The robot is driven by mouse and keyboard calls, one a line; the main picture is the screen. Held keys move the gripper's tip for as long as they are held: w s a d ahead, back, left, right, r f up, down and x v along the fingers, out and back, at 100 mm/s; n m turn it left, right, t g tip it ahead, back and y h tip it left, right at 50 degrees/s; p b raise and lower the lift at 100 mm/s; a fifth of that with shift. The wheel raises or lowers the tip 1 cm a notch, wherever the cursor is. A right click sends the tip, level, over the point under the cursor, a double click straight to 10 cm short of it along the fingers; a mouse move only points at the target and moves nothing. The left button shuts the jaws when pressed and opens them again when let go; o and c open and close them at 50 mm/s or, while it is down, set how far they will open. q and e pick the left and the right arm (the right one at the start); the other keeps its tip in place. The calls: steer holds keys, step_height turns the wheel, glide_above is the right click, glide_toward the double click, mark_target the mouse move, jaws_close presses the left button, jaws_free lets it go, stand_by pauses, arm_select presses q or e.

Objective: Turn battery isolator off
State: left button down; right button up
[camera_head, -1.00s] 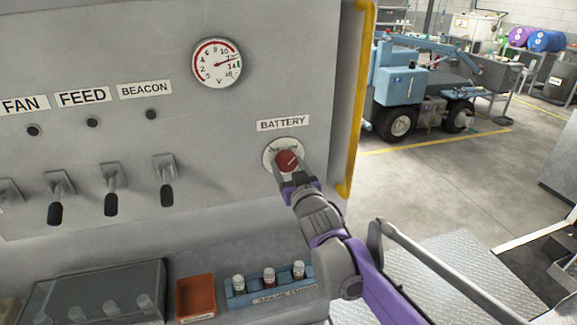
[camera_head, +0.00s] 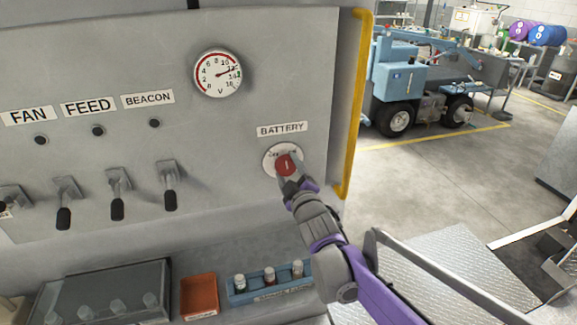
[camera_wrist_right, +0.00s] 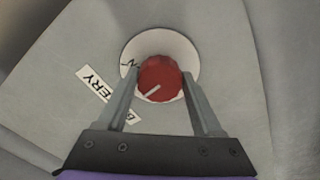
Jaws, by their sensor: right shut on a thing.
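The battery isolator is a red round knob (camera_head: 287,164) on a white dial plate (camera_head: 270,155), under the BATTERY label (camera_head: 282,129) on the grey panel. A white pointer line on the knob stands close to upright in the head view. My right gripper (camera_head: 287,177) is shut on the knob. In the right wrist view the two fingers (camera_wrist_right: 160,92) lie on either side of the red knob (camera_wrist_right: 160,75), and the dial plate (camera_wrist_right: 187,47) shows behind it. The dial's lettering is partly hidden. My left gripper is not in view.
A gauge (camera_head: 217,74) reads around 12 on the panel. Several levers (camera_head: 168,185) stand at the left. A yellow handrail (camera_head: 352,110) runs down the panel's right edge. An orange tray (camera_head: 199,295) and a blue bottle rack (camera_head: 268,284) sit on the shelf below.

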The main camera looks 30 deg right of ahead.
steer(key=n, duration=0.1)
steer(key=n+p, duration=0.1)
steer(key=n, duration=0.1)
steer(key=n+p, duration=0.1)
steer(key=shift+r, duration=0.25)
arm_select(q)
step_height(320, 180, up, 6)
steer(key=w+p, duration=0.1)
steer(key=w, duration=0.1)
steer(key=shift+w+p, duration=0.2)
steer(key=shift+p, duration=0.2)
arm_select(e)
steer(key=shift+f+n, duration=0.1)
steer(key=shift+n, duration=1.7)
steer(key=o, duration=1.4)
steer(key=shift+c, duration=0.2)
steer(key=shift+s, duration=0.1)
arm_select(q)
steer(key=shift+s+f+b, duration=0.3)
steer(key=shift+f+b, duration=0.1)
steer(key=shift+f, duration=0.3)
arm_select(e)
steer(key=v, duration=1)
steer(key=shift+s, duration=0.3)
